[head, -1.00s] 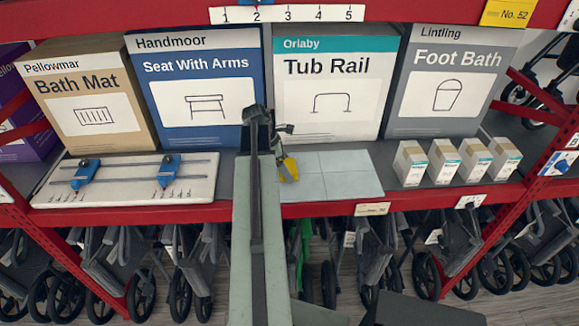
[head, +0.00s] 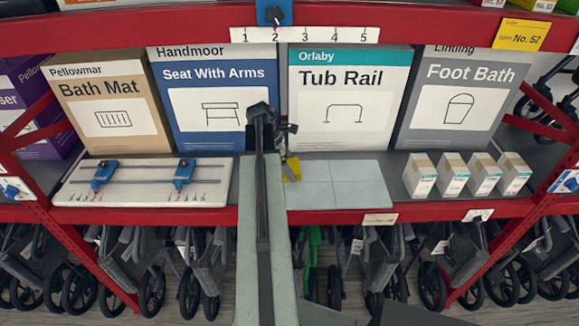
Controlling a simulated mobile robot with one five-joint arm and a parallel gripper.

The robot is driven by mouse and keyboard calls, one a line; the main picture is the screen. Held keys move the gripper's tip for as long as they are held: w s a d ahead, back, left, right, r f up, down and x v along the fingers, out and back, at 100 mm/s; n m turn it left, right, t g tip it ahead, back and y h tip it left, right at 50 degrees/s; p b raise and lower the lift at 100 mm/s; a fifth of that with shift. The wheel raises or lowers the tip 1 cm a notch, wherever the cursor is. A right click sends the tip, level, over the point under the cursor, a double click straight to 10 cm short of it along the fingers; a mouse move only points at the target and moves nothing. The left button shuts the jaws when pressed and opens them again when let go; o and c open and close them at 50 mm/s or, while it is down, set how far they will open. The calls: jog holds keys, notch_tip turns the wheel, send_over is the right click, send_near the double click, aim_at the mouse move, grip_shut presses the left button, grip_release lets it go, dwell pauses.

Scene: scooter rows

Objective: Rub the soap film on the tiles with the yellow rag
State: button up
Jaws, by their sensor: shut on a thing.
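The yellow rag (head: 291,170) is in my gripper (head: 288,158), which is shut on it. The rag hangs at the left edge of the pale tiles (head: 345,184) on the shelf. I cannot tell whether it touches them. The tiles form a light grey square panel with thin joint lines, lying flat. A soap film cannot be made out at this size. My arm hides the panel's left side and part of the gripper.
A white board with two blue sliders (head: 140,196) lies left of my arm. Several small boxes (head: 453,175) stand right of the tiles. Large cartons, including Tub Rail (head: 346,130), stand behind. The shelf's red front edge (head: 420,209) runs below.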

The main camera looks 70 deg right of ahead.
jog(key=shift+r+p, duration=0.5)
jog(key=shift+r, duration=0.45)
notch_tip(320, 180, up, 3)
jog(key=p, duration=0.3)
jog(key=shift+r, duration=0.15)
jog(key=shift+f, duration=0.2)
